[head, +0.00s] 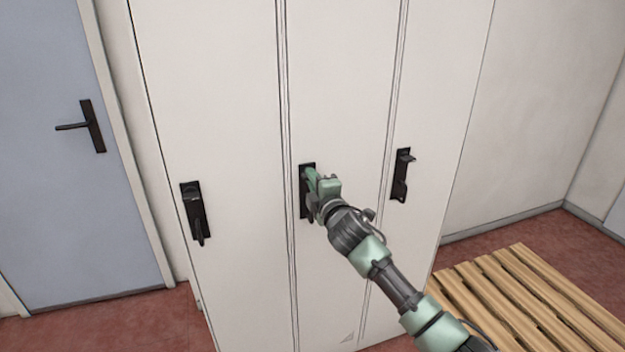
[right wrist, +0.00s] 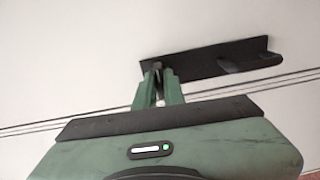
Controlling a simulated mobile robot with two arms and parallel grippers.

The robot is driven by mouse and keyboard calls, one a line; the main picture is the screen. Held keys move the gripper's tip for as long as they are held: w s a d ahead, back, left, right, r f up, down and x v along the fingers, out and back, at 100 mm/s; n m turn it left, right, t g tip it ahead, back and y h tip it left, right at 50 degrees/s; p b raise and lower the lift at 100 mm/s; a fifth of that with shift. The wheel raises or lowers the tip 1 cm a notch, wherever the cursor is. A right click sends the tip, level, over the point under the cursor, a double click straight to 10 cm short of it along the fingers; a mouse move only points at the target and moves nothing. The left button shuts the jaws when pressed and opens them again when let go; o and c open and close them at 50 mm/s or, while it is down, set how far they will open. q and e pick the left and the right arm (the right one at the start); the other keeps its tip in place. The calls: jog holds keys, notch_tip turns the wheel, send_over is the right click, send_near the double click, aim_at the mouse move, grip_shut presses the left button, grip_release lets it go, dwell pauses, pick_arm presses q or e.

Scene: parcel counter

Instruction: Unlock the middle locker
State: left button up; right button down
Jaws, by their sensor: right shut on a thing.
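The middle locker (head: 338,90) is a tall white door with a black lock plate at its left edge. My right gripper (head: 311,180) is at the upper part of this lock plate (head: 304,208) and covers part of it. In the right wrist view the green fingers (right wrist: 160,85) are shut on a small dark piece, the lock's knob or key (right wrist: 157,72), at one end of the black plate (right wrist: 210,62). A dark handle (right wrist: 250,64) shows at the plate's other end. The fingers hide most of the held piece. My left gripper is not in view.
The left locker (head: 210,100) has a black handle (head: 197,213), and the right locker (head: 440,100) has another (head: 402,175). A blue-grey door (head: 70,200) is at the far left. A wooden pallet (head: 530,295) lies on the red floor at the right.

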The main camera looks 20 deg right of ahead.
jog(key=m+p, duration=0.1)
jog(key=m, duration=0.3)
jog(key=shift+m, duration=0.4)
jog(key=shift+f+m+p, duration=0.1)
jog(key=shift+m+p, duration=1.4)
jog(key=shift+m, duration=4.7)
jog(key=c, duration=1.5)
grip_release()
jog(key=shift+s, duration=0.1)
